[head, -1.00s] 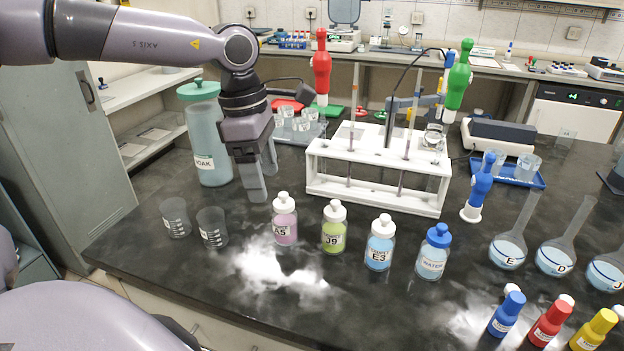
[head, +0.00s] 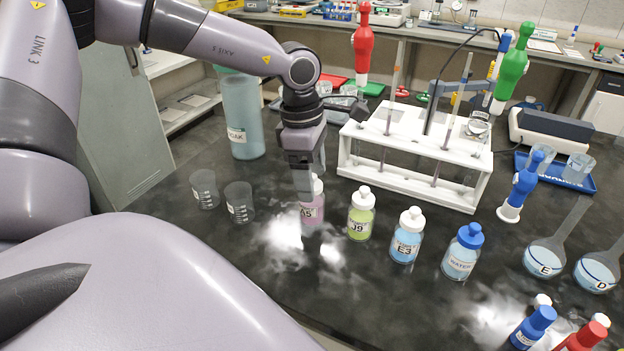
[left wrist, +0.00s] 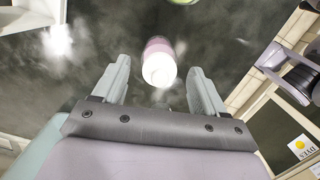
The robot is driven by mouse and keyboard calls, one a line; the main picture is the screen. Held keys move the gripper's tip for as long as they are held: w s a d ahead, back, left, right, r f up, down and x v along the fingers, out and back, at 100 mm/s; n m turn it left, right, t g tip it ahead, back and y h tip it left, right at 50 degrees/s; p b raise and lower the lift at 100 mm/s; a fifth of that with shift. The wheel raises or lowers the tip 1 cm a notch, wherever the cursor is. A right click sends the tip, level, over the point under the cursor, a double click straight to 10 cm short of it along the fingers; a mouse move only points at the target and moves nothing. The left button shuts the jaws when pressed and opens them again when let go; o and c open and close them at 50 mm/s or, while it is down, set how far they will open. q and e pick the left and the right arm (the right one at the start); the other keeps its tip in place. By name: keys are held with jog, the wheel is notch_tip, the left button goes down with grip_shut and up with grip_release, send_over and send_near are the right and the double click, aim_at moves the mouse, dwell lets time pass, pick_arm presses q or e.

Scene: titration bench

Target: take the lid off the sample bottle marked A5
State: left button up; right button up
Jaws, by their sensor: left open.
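The sample bottle A5 (head: 312,209), with pink contents and a white lid (head: 318,185), stands upright on the dark bench. My left gripper (head: 306,180) is open and points down just behind and above it, partly covering the lid. In the left wrist view the white lid (left wrist: 159,69) lies ahead of and between the two fingers (left wrist: 157,85), apart from both. The bottle's pink body (left wrist: 157,44) shows beyond the lid. My right gripper is not in view.
The green J9 bottle (head: 361,216) stands close to the right of A5, then the blue E3 bottle (head: 405,239) and the blue-capped water bottle (head: 462,254). Two small beakers (head: 239,203) stand to the left. A white rack (head: 410,182) is behind.

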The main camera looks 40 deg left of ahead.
pick_arm(q)
jog(key=c, duration=1.1)
jog(key=shift+r, duration=0.1)
